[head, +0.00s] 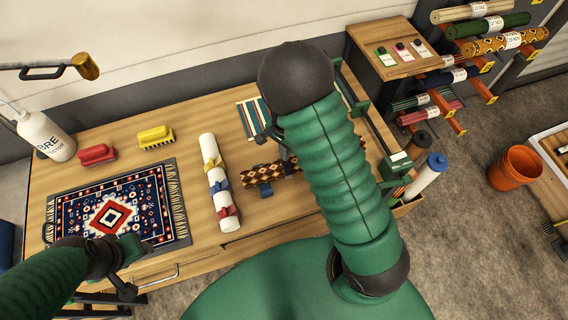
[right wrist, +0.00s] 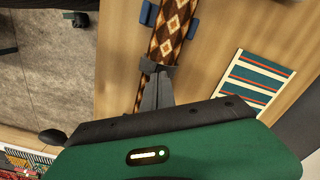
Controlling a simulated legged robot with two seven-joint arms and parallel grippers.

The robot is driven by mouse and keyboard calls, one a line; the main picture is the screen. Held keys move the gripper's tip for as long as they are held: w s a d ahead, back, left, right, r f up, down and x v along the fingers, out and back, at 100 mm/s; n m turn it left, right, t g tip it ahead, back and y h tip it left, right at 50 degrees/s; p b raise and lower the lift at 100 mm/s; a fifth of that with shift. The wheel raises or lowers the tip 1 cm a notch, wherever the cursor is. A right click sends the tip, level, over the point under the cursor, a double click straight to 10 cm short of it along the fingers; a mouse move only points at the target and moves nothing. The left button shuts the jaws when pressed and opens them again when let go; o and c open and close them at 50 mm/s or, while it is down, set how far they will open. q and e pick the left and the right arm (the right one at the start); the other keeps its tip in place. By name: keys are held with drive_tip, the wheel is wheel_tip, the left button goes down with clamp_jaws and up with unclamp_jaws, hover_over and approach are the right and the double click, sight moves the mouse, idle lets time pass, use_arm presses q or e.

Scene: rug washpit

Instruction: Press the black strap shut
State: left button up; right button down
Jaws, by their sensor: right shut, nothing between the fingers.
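A rolled rug with a brown and cream diamond pattern (head: 262,176) lies on the wooden bench, partly hidden by my right arm. It also shows in the right wrist view (right wrist: 173,32). My right gripper (right wrist: 158,82) is shut and empty, with its tips at the roll. A dark band (right wrist: 150,69) crosses the roll at the tips. It looks like the black strap, but I cannot tell clearly where strap ends and fingers begin, or whether it is closed. My left gripper (head: 135,248) is over the front left of the bench; its fingers are unclear.
A white roll with yellow, blue and red ties (head: 217,184) lies left of the patterned roll. A flat navy rug (head: 70,215), red brush (head: 97,154) and yellow brush (head: 156,137) are further left. A striped textile (right wrist: 257,82) lies near the roll. An orange bucket (head: 515,170) stands right.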

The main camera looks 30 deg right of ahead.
wheel_tip(320, 180, up, 8)
drive_tip(key=p, duration=0.7)
drive_tip(key=shift+f, duration=0.1)
drive_tip(key=s+a+f+n+t+b, duration=0.2)
drive_tip(key=s+a+n+b, duration=0.5)
drive_tip(key=n+b, duration=0.7)
drive_tip(key=shift+s+a+f+n+t, duration=0.15)
drive_tip(key=shift+s+f+n+t, duration=0.25)
drive_tip(key=shift+s, duration=0.75)
drive_tip(key=shift+s, duration=0.1)
drive_tip(key=shift+a, duration=0.1)
